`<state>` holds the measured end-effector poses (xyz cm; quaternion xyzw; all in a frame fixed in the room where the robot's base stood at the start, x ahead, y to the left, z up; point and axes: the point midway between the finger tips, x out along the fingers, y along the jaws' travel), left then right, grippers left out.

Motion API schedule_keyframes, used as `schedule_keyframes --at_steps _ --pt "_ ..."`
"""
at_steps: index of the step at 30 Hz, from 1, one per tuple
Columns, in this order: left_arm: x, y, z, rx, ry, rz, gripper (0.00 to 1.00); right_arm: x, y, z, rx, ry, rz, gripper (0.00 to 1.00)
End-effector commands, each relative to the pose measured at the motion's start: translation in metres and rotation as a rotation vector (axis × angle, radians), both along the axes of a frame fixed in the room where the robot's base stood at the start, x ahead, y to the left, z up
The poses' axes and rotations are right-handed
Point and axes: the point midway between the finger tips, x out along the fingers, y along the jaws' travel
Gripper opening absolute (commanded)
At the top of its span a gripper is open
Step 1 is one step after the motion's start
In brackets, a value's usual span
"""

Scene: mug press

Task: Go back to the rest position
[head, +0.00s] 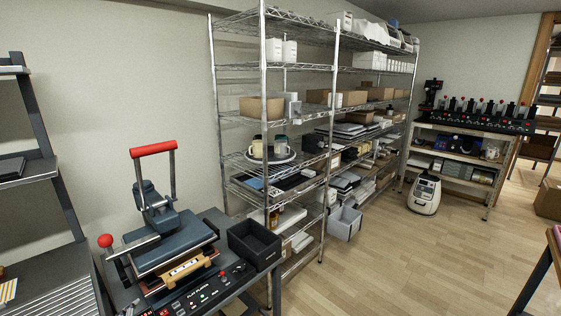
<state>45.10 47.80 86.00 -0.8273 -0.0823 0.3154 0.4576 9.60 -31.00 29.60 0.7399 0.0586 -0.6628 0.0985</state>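Neither of my grippers shows in the head view, and no part of my arms can be made out. A flat press (172,246) with a red-topped handle (153,149) stands on a dark table (236,291) at the lower left. Its handle is upright, and its upper plate lies low over the base. Two mugs (279,146) stand on a round tray (270,160) on the middle shelf of the wire rack. No mug shows at the flat press.
A black bin (254,245) sits on the table right of the press. A tall wire rack (264,80) holds boxes behind it. A row of mug presses (480,115) stands on a far bench. A white machine (425,194) and grey crate (344,223) are on the floor; the wooden floor (400,270) at right is clear.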

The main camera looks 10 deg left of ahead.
Motion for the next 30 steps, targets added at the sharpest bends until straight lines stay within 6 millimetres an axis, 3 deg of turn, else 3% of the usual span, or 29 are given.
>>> schedule_keyframes --at_steps 9,18,24,30 --pt "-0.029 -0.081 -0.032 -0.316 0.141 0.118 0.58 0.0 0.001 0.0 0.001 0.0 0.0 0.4" --pt "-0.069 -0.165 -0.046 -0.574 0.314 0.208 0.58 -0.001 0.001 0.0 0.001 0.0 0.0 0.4" --pt "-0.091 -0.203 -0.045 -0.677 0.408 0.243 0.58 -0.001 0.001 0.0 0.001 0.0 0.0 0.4" --pt "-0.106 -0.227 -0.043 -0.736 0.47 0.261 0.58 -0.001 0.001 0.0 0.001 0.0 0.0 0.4"
